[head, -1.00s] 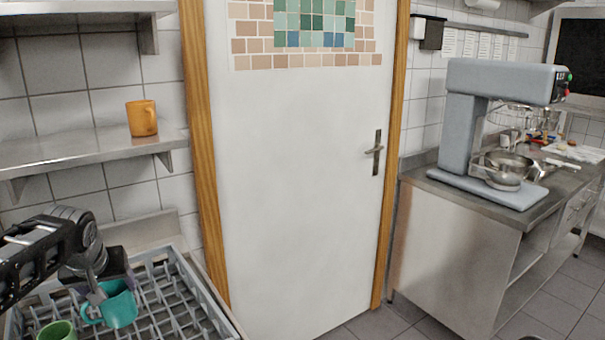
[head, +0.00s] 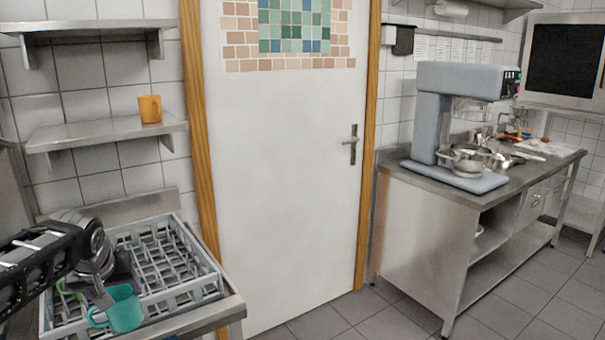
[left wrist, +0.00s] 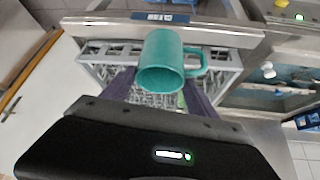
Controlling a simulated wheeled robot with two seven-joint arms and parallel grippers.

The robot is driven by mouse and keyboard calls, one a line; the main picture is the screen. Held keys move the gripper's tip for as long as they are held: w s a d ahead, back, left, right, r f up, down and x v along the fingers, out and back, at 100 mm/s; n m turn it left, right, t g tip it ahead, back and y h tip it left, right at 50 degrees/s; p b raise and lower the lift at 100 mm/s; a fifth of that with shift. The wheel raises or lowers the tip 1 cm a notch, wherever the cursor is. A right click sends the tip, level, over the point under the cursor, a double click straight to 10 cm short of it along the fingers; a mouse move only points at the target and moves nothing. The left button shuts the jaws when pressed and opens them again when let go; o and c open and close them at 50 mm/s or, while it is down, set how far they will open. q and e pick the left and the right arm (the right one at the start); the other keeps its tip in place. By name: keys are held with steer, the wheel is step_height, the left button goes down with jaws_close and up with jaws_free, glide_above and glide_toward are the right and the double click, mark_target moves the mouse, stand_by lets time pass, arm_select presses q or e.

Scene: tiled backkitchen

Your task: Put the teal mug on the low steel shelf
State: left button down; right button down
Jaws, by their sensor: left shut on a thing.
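The teal mug (head: 124,308) is held in my left gripper (head: 104,296), in front of and above the near edge of the dish rack. In the left wrist view the teal mug (left wrist: 163,66) sits between the fingers, its handle to the right. The low steel shelf (head: 90,136) is on the tiled wall left of the door, with an orange mug (head: 150,109) near its right end. My right gripper does not show.
The grey dish rack (head: 200,285) stands on a steel counter. A green thing in it is mostly hidden behind my gripper. A higher steel shelf (head: 90,25) is above the low one. The low shelf is clear left of the orange mug. A mixer (head: 435,120) stands on the right counter.

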mark_target(137, 301)
arm_select(q)
steer(key=shift+m, duration=0.3)
steer(key=d+f, duration=0.1)
steer(key=w+d+f, duration=0.2)
steer(key=f, duration=0.1)
steer(key=s+d+f+m+h, duration=0.1)
steer(key=s+d+f+m, duration=0.1)
steer(key=d+f, duration=0.5)
steer(key=s+d+f+m+h, duration=0.1)
steer(key=d+f, duration=0.5)
steer(key=d, duration=0.6)
steer(key=shift+s+d+f+m+t+h, duration=0.25)
steer(key=shift+s+f+m+h, duration=0.2)
steer(key=shift+m, duration=0.35)
steer(key=shift+r, duration=0.1)
steer(key=shift+a, duration=0.15)
